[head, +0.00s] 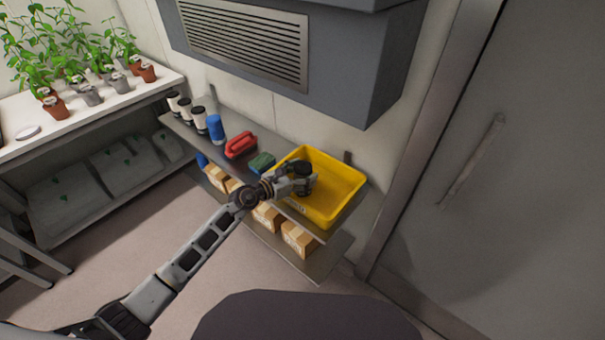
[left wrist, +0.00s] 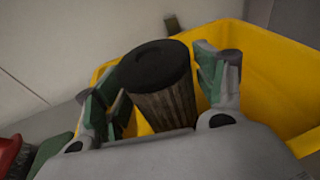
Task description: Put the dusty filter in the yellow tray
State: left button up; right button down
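The dusty filter (left wrist: 165,95) is a brownish-grey, ribbed cylinder with a black cap, tilted in the left wrist view. My left gripper (head: 300,178) is shut on it, with a green-padded finger on each side. In the head view the filter's dark cap (head: 302,168) shows at the gripper, over the left part of the yellow tray (head: 345,182). The tray sits at the right end of the upper shelf and also shows behind the filter in the left wrist view (left wrist: 275,75). Whether the filter touches the tray floor is hidden. My right gripper is not in view.
Left of the tray on the shelf are a green sponge-like block (head: 262,162), a red object (head: 240,145), a blue cylinder (head: 215,128) and white, black-capped cylinders (head: 199,119). Cardboard boxes (head: 298,238) sit below. A grey wall unit (head: 300,50) overhangs the shelf.

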pick_arm(q)
jog(key=shift+r, duration=0.15)
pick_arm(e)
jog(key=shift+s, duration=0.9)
pick_arm(q)
jog(key=shift+a, duration=0.1)
jog(key=v, duration=1.1)
jog(key=shift+s+a+r, duration=0.15)
jog(key=shift+s+a, duration=0.05)
jog(key=shift+s, duration=0.15)
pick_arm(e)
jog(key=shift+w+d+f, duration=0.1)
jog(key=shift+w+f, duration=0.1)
